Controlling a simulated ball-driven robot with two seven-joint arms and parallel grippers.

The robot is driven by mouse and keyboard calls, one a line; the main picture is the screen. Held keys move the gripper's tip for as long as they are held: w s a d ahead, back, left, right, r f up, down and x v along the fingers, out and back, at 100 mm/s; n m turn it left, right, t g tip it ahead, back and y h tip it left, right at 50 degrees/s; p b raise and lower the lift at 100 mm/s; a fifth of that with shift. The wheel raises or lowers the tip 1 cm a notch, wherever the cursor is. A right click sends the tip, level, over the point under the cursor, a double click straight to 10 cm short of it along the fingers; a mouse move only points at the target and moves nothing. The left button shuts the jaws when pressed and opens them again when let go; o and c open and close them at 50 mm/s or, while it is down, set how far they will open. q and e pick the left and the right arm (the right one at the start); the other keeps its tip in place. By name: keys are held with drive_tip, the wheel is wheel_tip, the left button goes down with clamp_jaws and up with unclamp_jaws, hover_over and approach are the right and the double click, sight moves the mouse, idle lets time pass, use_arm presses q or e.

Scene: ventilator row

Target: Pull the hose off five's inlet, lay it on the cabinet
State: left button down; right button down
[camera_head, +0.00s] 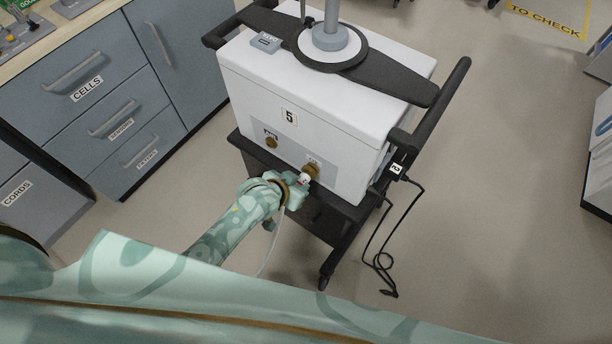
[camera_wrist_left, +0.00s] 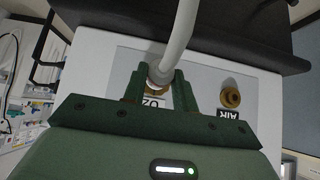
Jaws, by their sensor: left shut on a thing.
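Ventilator 5 (camera_head: 285,60) is a white box on a dark cart, with two brass inlets on its front panel. The AIR inlet (camera_wrist_left: 230,95) is bare; it is the left one in the head view (camera_head: 271,141). My left gripper (camera_head: 298,187) is shut on the pale hose (camera_wrist_left: 178,40) at its end, right at the O2 inlet (camera_head: 313,169). I cannot tell whether the hose end still sits on that inlet; the fingers partly hide it. The hose hangs down below the gripper in the head view. My right gripper is not in view.
The grey cabinet (camera_head: 150,62) with labelled drawers and a pale wooden top (camera_head: 62,32) stands at upper left, with items at the top's far end. A cart handle (camera_head: 440,95) and a looped black cable (camera_head: 385,260) are at right. Floor lies between cabinet and cart.

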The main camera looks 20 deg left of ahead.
use_arm(q)
drive_tip(key=shift+s+a+p, duration=0.3)
drive_tip(key=shift+s+p, duration=0.15)
drive_tip(key=shift+s, duration=0.35)
drive_tip(key=shift+s+a+p, duration=0.25)
drive_tip(key=shift+s+p, duration=0.25)
drive_tip(key=shift+s, duration=0.25)
drive_tip(key=shift+s+a+p, duration=0.3)
drive_tip(key=shift+s+p, duration=0.15)
drive_tip(key=shift+s, duration=0.35)
